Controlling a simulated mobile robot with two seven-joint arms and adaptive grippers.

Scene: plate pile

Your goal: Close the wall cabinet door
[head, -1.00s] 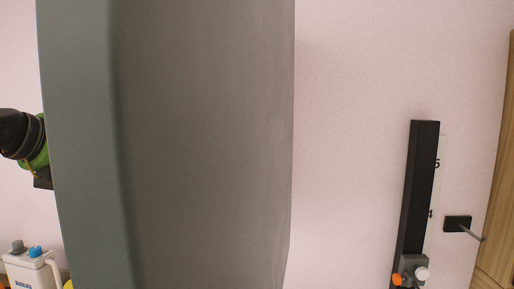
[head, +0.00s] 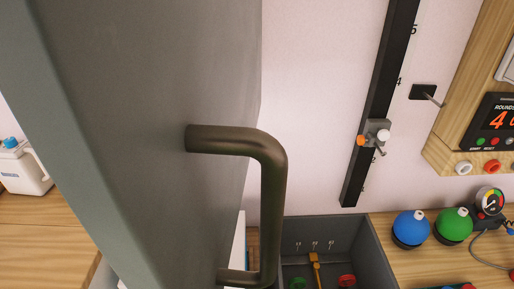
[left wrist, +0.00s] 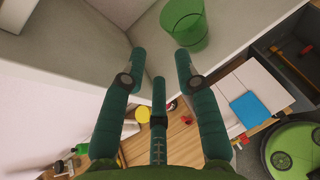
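The grey wall cabinet door (head: 150,120) fills the left and middle of the head view. It stands swung out towards me, with its edge (head: 70,130) close to the camera. A dark bent handle (head: 272,200) sticks out from its right face. In the left wrist view my left gripper (left wrist: 160,62) has its green fingers spread with nothing between them. The fingers are near pale panels (left wrist: 70,60) and a pale shelf (left wrist: 240,30); I cannot tell whether they touch. My left gripper is not in the head view now. My right gripper is in neither view.
A green cup (left wrist: 183,22) stands on the pale shelf just beyond the fingertips. Below are a wooden counter (head: 40,235), a dark tray (head: 345,240), and blue (head: 411,226) and green (head: 453,224) round objects. A black rail (head: 385,90) is on the wall.

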